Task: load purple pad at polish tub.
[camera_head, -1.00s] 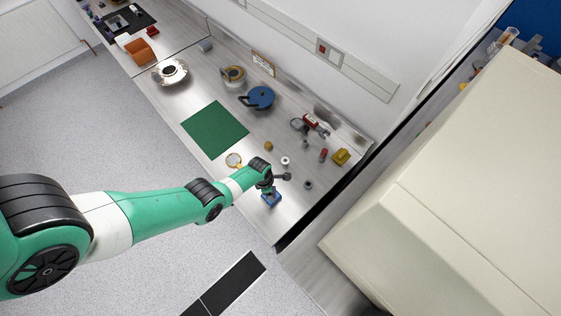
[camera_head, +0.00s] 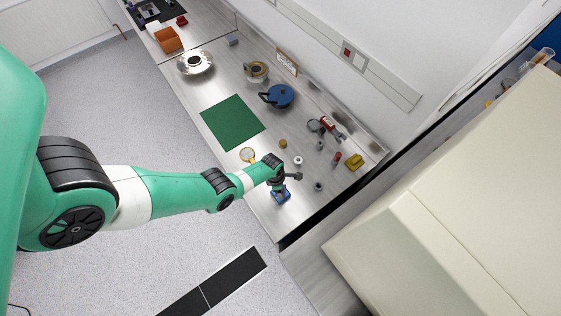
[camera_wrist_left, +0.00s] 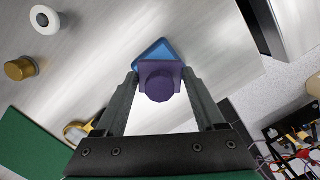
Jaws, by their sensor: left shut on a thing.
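The purple pad (camera_wrist_left: 160,82) is a squarish block with a round knob, between the fingers of my left gripper (camera_wrist_left: 160,90). The gripper is shut on it. A blue block-like thing (camera_wrist_left: 154,49) lies just beyond the pad in the left wrist view, partly hidden by it; I cannot tell whether they touch. In the head view my left gripper (camera_head: 283,187) is at this blue thing (camera_head: 280,197), near the bench's front corner; the pad is too small to make out there. No thing is clearly recognisable as the polish tub. My right gripper is not in view.
Small things stand close by: a white ring-shaped piece (camera_head: 298,160), a brass piece (camera_head: 283,143), a dark piece (camera_head: 319,186) and a yellow block (camera_head: 354,162). A green mat (camera_head: 233,123) and a blue round pot (camera_head: 279,96) are farther along. A large cream cabinet (camera_head: 450,200) stands at right.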

